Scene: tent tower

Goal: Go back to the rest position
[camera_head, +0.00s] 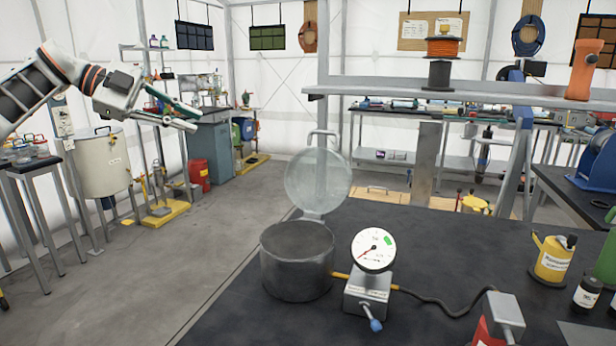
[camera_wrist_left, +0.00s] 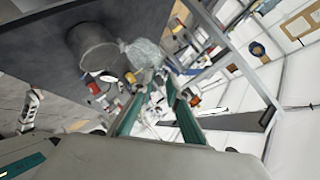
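My left gripper (camera_head: 197,121) is raised in the air at the upper left of the head view, well away from the dark workbench (camera_head: 240,312). Its two teal fingers stand apart with nothing between them. They also show apart in the left wrist view (camera_wrist_left: 154,92).
A metal pot (camera_head: 297,265) with its clear lid (camera_head: 318,183) raised stands on the workbench beside a round gauge (camera_head: 373,250). A yellow can (camera_head: 552,260) stands at the right. The floor (camera_head: 200,245) between is clear.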

